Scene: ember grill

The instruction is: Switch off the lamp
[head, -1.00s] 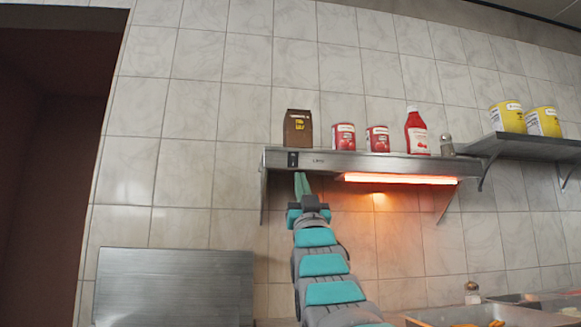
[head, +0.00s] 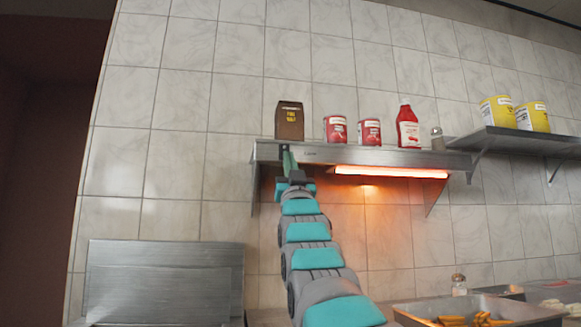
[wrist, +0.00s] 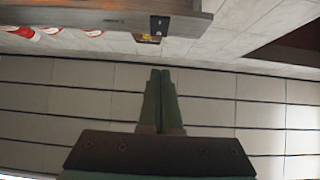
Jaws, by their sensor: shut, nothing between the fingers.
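The lamp (head: 390,172) is a bar glowing orange under the front of a steel wall shelf (head: 370,157). A small black switch (wrist: 159,25) sits on the shelf's front face near its left end. In the head view the switch is mostly hidden behind my fingertips. My gripper (head: 288,156) is shut and empty, pointing up at the left end of the shelf front. In the wrist view my gripper's green fingers (wrist: 160,72) are together, with a gap in the picture between their tips and the switch. I cannot tell whether they touch the shelf.
On the shelf stand a brown bag (head: 289,121), two red cans (head: 335,129), a red bottle (head: 408,128) and a shaker (head: 437,139). Yellow cans (head: 497,112) stand on a second shelf (head: 520,141) at right. Food trays (head: 540,312) lie below right.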

